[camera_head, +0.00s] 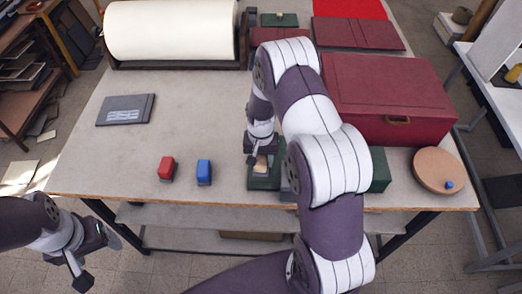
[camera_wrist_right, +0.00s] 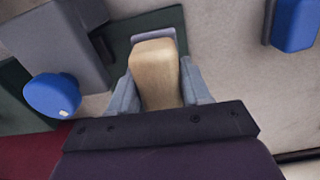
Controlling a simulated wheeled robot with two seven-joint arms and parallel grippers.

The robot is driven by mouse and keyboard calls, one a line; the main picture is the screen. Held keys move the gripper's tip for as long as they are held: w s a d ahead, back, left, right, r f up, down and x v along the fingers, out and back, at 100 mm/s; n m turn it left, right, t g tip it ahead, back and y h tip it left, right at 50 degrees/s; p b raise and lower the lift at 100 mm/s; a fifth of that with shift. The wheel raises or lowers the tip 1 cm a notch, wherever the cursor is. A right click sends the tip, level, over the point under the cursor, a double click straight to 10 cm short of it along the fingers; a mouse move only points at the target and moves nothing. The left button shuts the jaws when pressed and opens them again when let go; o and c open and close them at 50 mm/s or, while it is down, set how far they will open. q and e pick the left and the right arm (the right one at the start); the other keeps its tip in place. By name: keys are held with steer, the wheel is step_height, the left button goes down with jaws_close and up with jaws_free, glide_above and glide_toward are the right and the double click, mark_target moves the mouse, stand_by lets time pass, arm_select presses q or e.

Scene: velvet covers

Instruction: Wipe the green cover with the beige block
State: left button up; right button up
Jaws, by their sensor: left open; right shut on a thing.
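The green cover (camera_head: 262,183) lies near the front edge of the table, and part of it shows around the block in the right wrist view (camera_wrist_right: 120,48). My right gripper (camera_head: 259,161) is shut on the beige block (camera_wrist_right: 155,68), which is held over the green cover. I cannot tell whether the block touches the cover. My arm hides part of the area to the right of the cover. My left gripper (camera_head: 94,262) is open and empty, in front of the table at the lower left.
A blue block (camera_head: 204,171) and red block (camera_head: 166,168) stand left of the cover. A grey book (camera_head: 125,110), paper roll (camera_head: 170,30), large red box (camera_head: 390,95) and round wooden board (camera_head: 436,166) are also on the table.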

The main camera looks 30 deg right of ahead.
step_height(320, 180, up, 2)
steer(key=shift+s+p, duration=0.1)
steer(key=shift+p, duration=0.4)
steer(key=shift+r, duration=0.2)
steer(key=shift+f, duration=0.1)
